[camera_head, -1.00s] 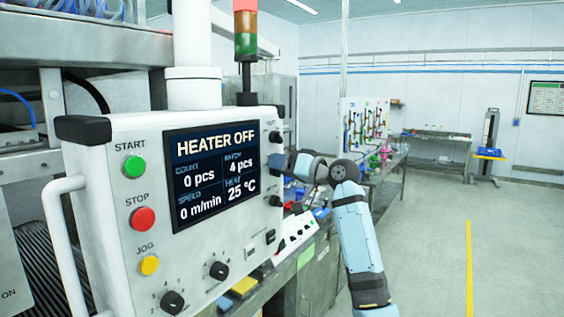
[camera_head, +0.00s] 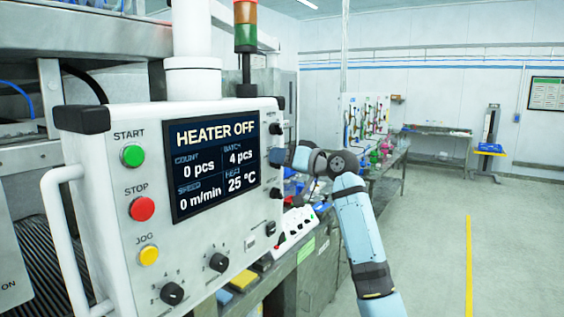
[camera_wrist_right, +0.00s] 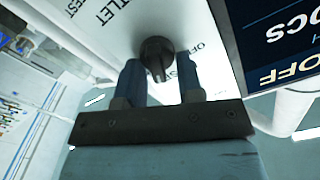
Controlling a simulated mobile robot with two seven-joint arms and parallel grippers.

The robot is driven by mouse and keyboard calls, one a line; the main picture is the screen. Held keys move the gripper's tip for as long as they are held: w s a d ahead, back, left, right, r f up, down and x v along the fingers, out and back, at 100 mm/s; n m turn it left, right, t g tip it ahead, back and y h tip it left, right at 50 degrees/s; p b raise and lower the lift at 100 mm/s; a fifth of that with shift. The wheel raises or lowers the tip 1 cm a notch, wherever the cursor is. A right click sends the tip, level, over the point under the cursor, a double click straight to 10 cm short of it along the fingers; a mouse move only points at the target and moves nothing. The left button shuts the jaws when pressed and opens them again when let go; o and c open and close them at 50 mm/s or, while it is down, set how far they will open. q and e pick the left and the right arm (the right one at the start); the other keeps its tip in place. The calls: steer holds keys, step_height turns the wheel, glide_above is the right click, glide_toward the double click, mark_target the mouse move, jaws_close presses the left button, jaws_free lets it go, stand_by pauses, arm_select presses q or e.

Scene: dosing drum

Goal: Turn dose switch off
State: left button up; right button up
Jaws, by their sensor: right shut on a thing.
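My right gripper (camera_head: 277,157) is at the right-hand edge of the white control panel (camera_head: 105,180). In the wrist view the right gripper (camera_wrist_right: 160,82) has its two blue fingers on either side of a dark round switch knob (camera_wrist_right: 157,50), shut on it. The words OUTLET, OFF and TEST are printed upside down near this knob; whether it is labelled as the dose switch cannot be read. In the head view the gripper hides this knob. The panel display (camera_head: 212,160) reads HEATER OFF. My left gripper is not in view.
Other dark knobs sit above (camera_head: 276,128) and below (camera_head: 275,193) the gripper on the panel's right side. START, STOP and JOG buttons are at the panel's left. A workbench with tools (camera_head: 365,130) stands behind. Open floor lies at the right.

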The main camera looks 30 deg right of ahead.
steer(key=shift+s+f+n+b, duration=0.1)
steer(key=shift+f+n+b, duration=0.1)
steer(key=shift+n+b, duration=0.55)
steer(key=n+b, duration=0.1)
steer(key=n, duration=0.1)
steer(key=shift+a+n+b, duration=0.15)
steer(key=shift+n+b, duration=0.2)
steer(key=n, duration=0.1)
steer(key=n+b, duration=0.1)
steer(key=shift+s+a+r+n, duration=0.1)
steer(key=shift+a+r+n, duration=0.05)
steer(key=shift+n, duration=0.15)
steer(key=n, duration=0.2)
steer(key=shift+a+n+b, duration=0.2)
steer(key=shift+n+b, duration=0.2)
steer(key=shift+s+a+n, duration=0.1)
steer(key=shift+n, duration=0.5)
steer(key=o, duration=0.9)
